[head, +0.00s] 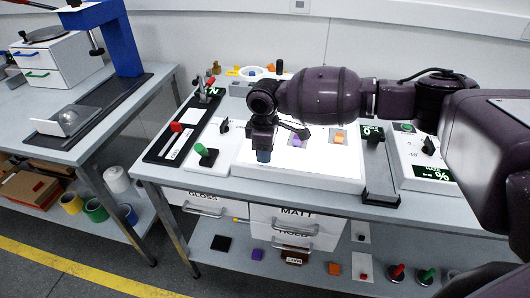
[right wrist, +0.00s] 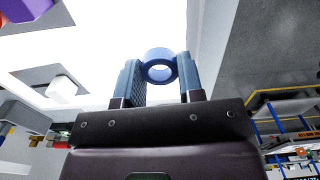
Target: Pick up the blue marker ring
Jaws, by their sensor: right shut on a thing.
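The blue marker ring (right wrist: 158,53) sits between the fingertips of my right gripper (right wrist: 160,72) in the right wrist view, its round hole facing the camera. Both fingers touch its sides. In the head view my right gripper (head: 263,154) points down over the left part of the bright white light panel (head: 320,174). The ring is hard to tell from the bluish fingers there, and I cannot tell the gap below it. My left gripper is not in view.
A purple piece (head: 297,141) and an orange piece (head: 340,139) lie on the panel. A green-knobbed device (head: 206,154) stands left and a dark-slotted unit (head: 380,175) right. Drawers (head: 296,227) hang below the bench. A blue stand (head: 120,38) is on the left table.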

